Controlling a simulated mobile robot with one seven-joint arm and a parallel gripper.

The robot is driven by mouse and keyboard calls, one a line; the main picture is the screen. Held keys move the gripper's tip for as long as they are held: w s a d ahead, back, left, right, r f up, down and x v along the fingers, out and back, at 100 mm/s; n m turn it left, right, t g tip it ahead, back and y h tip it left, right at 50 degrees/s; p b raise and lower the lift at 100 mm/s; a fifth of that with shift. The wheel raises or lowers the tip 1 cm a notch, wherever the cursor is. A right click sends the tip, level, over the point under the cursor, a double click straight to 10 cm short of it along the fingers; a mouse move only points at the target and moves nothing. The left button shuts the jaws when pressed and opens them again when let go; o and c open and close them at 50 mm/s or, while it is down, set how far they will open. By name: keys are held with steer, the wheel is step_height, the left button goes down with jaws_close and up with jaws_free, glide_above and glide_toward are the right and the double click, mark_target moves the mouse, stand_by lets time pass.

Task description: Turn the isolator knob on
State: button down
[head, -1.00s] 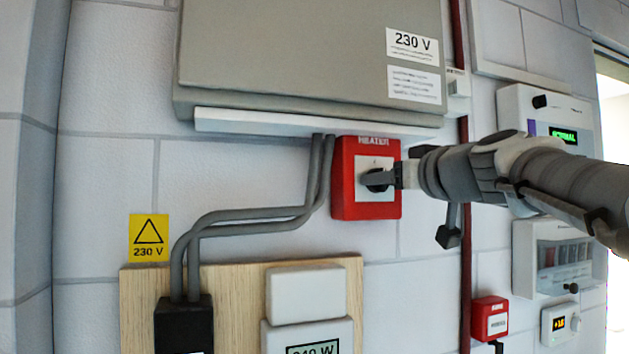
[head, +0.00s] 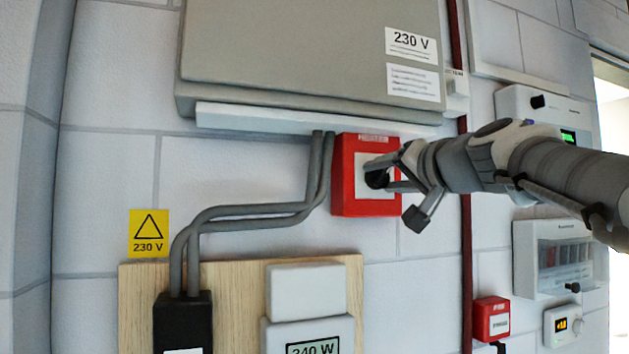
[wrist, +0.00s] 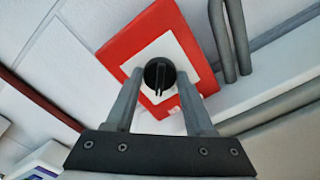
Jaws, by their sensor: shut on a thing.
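The isolator is a red box labelled "HEATER" (head: 342,190) on the wall below the grey cabinet. Its black round knob (head: 375,180) sits on a pale face plate and also shows in the wrist view (wrist: 158,76). My gripper (head: 378,177) reaches in from the right and is shut on the knob, one finger above and one below in the head view. In the wrist view the fingers (wrist: 160,80) flank the knob, and its ridge runs lengthwise between them. The red box looks tilted there. Part of the knob is hidden by the fingers in the head view.
The grey 230 V cabinet (head: 300,50) overhangs just above the box. Grey conduits (head: 240,215) run down beside its left side. Below are a wooden board (head: 240,275) and a smaller red box (head: 491,319). A dark red pipe (head: 466,240) passes behind my arm.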

steer(key=m, duration=0.4)
steer(key=shift+m, duration=0.3)
steer(key=m+p, duration=0.1)
steer(key=m, duration=0.3)
steer(key=shift+m, duration=0.4)
steer(key=shift+c, duration=1.3)
jaws_free()
steer(key=b+v, duration=0.3)
steer(key=v, duration=1.4)
steer(key=shift+s+b, duration=0.2)
steer(key=shift+b, duration=0.15)
